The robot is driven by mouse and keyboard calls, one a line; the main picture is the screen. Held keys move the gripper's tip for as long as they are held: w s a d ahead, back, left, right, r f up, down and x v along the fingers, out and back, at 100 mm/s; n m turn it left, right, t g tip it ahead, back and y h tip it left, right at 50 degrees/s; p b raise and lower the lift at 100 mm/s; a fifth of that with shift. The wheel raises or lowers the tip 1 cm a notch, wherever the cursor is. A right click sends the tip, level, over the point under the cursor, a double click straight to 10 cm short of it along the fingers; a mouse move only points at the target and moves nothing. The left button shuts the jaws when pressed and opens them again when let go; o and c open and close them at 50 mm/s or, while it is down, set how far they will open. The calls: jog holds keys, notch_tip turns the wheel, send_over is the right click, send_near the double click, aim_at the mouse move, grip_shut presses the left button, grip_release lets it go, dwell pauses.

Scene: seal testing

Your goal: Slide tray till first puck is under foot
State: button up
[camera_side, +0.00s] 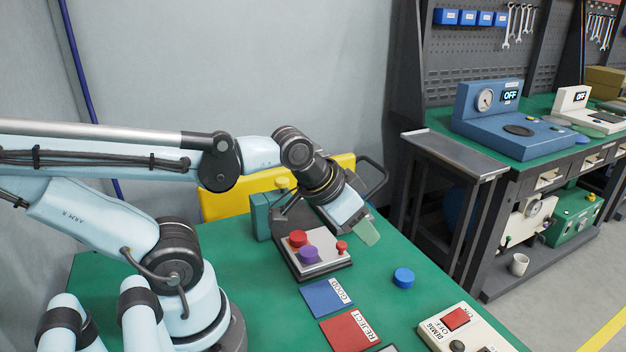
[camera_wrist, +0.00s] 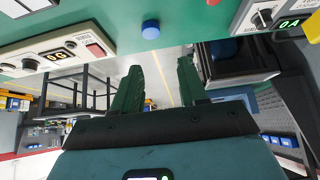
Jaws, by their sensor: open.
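In the side view, a light grey tray (camera_side: 327,251) sits in a dark base on the green table. A red puck (camera_side: 298,238) and a purple puck (camera_side: 309,255) are on it, with a small red knob (camera_side: 341,247) at its right end. A teal press column (camera_side: 262,216) stands behind it. The foot cannot be made out clearly behind my arm. My gripper (camera_side: 366,232) hangs right of the tray, above the table and apart from the knob. In the wrist view its two green fingers (camera_wrist: 160,68) are spread with nothing between them.
A blue puck (camera_side: 403,278) lies alone on the table, also in the wrist view (camera_wrist: 150,28). A blue GOOD mat (camera_side: 322,298), a red REJECT mat (camera_side: 346,332) and a pump box (camera_side: 460,330) are at the front. A yellow panel (camera_side: 228,201) stands behind.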

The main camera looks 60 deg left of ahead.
jog(key=shift+o, duration=0.7)
jog(key=m+g, duration=0.7)
jog(key=m, duration=0.2)
send_near(342, 244)
notch_tip(342, 244, down, 8)
jog(key=shift+w+f, duration=0.1)
jog(key=shift+f, duration=0.05)
grip_shut()
